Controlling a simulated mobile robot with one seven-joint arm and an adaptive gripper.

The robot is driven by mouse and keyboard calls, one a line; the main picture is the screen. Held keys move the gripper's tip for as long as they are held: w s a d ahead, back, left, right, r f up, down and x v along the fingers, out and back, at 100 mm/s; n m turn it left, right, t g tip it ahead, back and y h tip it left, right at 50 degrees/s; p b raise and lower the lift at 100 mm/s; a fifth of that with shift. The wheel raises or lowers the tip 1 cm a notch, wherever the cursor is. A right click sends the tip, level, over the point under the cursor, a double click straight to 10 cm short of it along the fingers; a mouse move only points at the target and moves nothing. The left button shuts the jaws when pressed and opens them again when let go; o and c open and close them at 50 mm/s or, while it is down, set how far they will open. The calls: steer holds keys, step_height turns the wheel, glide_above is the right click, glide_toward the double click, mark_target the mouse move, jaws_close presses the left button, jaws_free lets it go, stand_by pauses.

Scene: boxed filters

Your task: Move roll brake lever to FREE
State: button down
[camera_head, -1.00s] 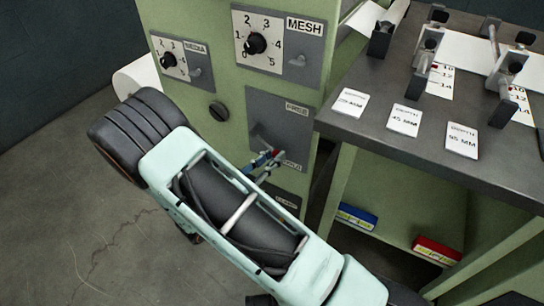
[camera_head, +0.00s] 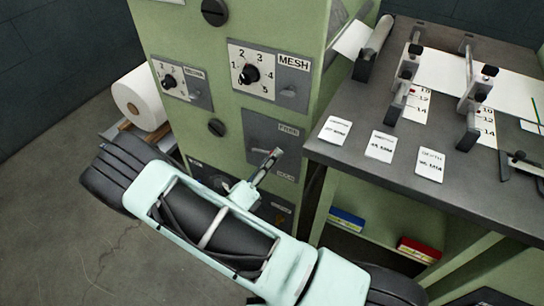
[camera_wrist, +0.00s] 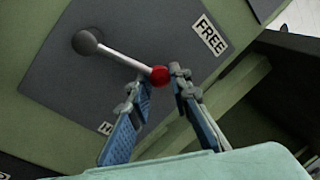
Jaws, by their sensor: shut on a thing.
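The roll brake lever (camera_wrist: 125,57) is a pale rod with a red knob (camera_wrist: 160,75), standing out from a dark round pivot on a grey plate. In the wrist view the knob lies roughly midway between the FREE label (camera_wrist: 210,35) and a partly hidden label starting with H (camera_wrist: 107,127). My gripper (camera_wrist: 157,86) has its fingers on either side of the knob, closed on the lever's end; the right fingertip looks touching.
A MESH dial (camera_head: 246,75) and a smaller dial (camera_head: 169,81) are above on the green cabinet. A grey bench (camera_head: 330,155) with cards and clamp fixtures stands close on the right. A white roll (camera_head: 139,101) lies behind my arm on the left.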

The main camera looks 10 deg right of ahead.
steer(key=n, duration=0.1)
steer(key=r+p, duration=0.1)
steer(key=r+n, duration=0.1)
steer(key=shift+w+a+r+n+t+p, duration=0.2)
steer(key=shift+w+a+n+t+p, duration=0.1)
steer(key=shift+a+t+p, duration=0.1)
steer(key=shift+w+a+r+n+t+y+p, duration=0.15)
steer(key=shift+r+n+p, duration=0.15)
steer(key=shift+n, duration=0.3)
steer(key=shift+a+r+n+t+y+p, duration=0.1)
steer(key=shift+r+n+t+y+p, duration=0.15)
steer(key=shift+n, duration=0.35)
steer(key=shift+a, duration=0.1)
steer(key=c, duration=1.8)
jaws_free()
steer(key=shift+c, duration=0.2)
steer(key=shift+o, duration=0.4)
steer(key=shift+f, duration=0.1)
steer(key=shift+f, duration=0.1)
